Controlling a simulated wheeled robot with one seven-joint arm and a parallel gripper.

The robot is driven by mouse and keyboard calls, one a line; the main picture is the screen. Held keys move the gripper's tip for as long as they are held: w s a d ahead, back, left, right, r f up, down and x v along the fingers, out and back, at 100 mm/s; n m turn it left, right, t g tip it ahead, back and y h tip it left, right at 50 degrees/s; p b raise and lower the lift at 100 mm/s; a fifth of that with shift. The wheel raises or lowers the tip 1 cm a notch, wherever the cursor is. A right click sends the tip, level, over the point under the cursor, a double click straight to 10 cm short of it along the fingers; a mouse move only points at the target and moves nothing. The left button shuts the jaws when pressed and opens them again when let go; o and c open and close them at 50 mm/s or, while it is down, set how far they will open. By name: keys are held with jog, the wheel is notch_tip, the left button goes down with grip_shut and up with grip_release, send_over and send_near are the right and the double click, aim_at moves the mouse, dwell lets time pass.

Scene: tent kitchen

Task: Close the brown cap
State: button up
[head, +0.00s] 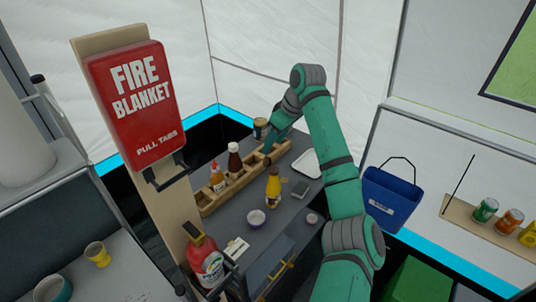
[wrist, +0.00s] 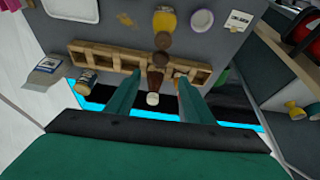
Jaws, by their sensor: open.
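A yellow bottle (head: 273,189) stands on the grey counter in front of the wooden rack. Its brown cap (wrist: 163,40) shows in the wrist view, with a second brown round part (wrist: 161,57) beside it that looks like a raised lid; I cannot be sure. The yellow bottle body (wrist: 164,20) shows at the top of that view. My gripper (head: 269,148) is open and empty above the rack, behind the yellow bottle. In the wrist view its two fingers (wrist: 156,78) point toward the rack, on either side of a dark brown bottle with a white cap (wrist: 153,98).
The wooden rack (head: 210,209) holds a brown bottle (head: 234,163) and a red-topped bottle (head: 217,180). A jar (head: 260,128) stands at its far end. A blue bucket (head: 392,200) hangs right.

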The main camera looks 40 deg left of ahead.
aim_at(266, 157)
jog(key=x, duration=0.7)
jog(key=shift+w+a+f, duration=0.1)
jog(key=shift+a+f, duration=0.1)
jog(key=shift+f, duration=0.1)
jog(key=c, duration=1.1)
